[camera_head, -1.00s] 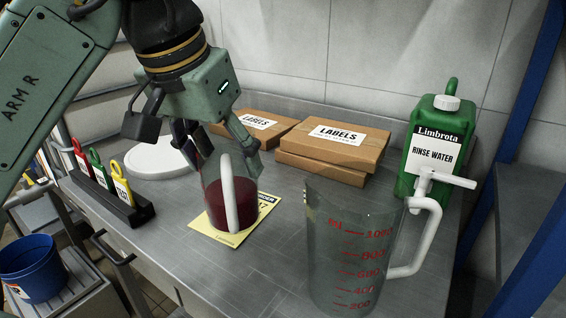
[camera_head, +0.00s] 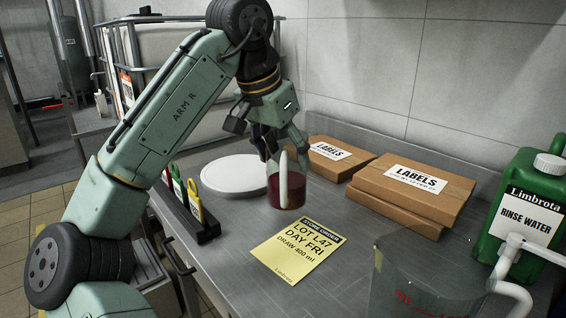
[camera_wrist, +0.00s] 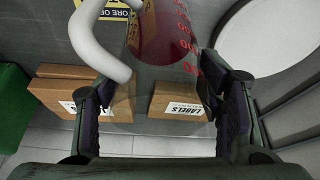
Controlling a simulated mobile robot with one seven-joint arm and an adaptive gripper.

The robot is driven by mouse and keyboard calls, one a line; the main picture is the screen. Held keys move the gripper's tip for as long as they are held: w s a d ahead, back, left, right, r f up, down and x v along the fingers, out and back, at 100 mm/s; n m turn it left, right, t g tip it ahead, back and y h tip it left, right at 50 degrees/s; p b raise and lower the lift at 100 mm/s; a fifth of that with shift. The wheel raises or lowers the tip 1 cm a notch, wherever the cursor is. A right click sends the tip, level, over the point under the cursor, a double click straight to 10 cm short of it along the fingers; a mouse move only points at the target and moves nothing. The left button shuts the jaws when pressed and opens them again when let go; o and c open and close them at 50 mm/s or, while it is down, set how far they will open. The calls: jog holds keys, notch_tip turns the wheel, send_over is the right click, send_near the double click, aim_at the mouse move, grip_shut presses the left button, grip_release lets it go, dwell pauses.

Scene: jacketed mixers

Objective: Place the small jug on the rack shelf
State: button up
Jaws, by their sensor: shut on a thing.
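The small jug (camera_head: 289,192) is clear, with dark red liquid and a white handle. My gripper (camera_head: 284,150) is shut on its upper part, from above, at the back of the steel bench. The jug is about upright; I cannot tell how far its base is above the bench. In the wrist view the fingers of my gripper (camera_wrist: 160,105) are on both sides of the jug (camera_wrist: 165,40), with its handle at the left and red marks at the right. The rack shelf cannot be made out in the views of this moment.
A yellow lot card (camera_head: 297,247) lies on the bench (camera_head: 235,235). A white round disc (camera_head: 232,176) is left of the jug; a tag holder (camera_head: 205,228) is in front of it. Label boxes (camera_head: 410,192), a large clear jug (camera_head: 410,290) and a green rinse-water can (camera_head: 525,205) stand right.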

jog(key=shift+w+a, duration=0.15)
jog(key=shift+w, duration=0.2)
jog(key=shift+w+a, duration=0.2)
jog(key=shift+w, duration=0.3)
notch_tip(320, 180, down, 3)
jog(key=shift+s+f, duration=0.1)
jog(key=shift+d+f, duration=0.1)
jog(key=shift+f, duration=0.1)
jog(key=shift+f, duration=0.15)
jog(key=o, duration=1.4)
jog(key=shift+o, duration=0.2)
jog(key=p+v, duration=0.1)
jog(key=v, duration=1.1)
